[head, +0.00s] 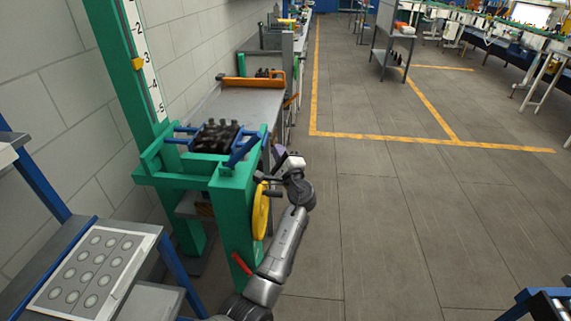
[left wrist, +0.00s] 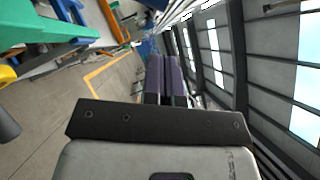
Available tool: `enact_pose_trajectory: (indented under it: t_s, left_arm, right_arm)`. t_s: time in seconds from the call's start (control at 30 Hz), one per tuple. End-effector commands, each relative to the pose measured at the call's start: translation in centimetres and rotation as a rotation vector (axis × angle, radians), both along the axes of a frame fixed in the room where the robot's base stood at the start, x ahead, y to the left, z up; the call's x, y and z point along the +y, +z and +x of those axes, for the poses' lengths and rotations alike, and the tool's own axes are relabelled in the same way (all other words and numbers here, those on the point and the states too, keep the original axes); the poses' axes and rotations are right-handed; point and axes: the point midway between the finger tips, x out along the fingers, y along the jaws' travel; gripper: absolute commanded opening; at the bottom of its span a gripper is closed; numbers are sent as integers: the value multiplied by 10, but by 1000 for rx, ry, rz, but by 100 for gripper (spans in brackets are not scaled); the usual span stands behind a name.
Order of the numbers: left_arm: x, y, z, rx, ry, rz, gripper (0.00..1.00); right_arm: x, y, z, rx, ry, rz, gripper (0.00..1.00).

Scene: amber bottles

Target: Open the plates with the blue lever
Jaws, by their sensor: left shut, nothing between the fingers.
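The green press frame (head: 225,190) stands at the left in the head view. Blue plates (head: 178,130) flank a dark, lumpy block (head: 215,138) on top of it. A blue lever (head: 244,151) slants at the right side of the block. My left gripper (head: 279,147) is shut and empty, just right of the lever and apart from it. Its purple fingers (left wrist: 166,78) lie together in the left wrist view, with nothing between them. The green frame (left wrist: 40,30) and blue parts (left wrist: 66,10) show at the upper left there. My right gripper is out of view.
A yellow handwheel (head: 260,210) and a red handle (head: 241,264) are on the frame's right side, close to my left arm. A grey table (head: 240,102) with an orange bar lies behind. A perforated sheet (head: 95,270) lies at lower left.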

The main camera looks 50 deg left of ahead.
Motion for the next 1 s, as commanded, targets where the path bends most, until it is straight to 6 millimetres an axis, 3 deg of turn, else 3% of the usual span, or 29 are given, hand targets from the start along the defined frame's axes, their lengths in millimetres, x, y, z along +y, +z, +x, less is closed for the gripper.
enact_pose_trajectory:
  t_s: [0.33, 1.0]
  left_arm:
    - [27, 18, -15, 0, 1, -1, 0]
    - [33, 26, -19, -18, 0, -20, 0]
  right_arm:
    - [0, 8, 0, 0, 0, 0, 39]
    - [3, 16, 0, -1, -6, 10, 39]
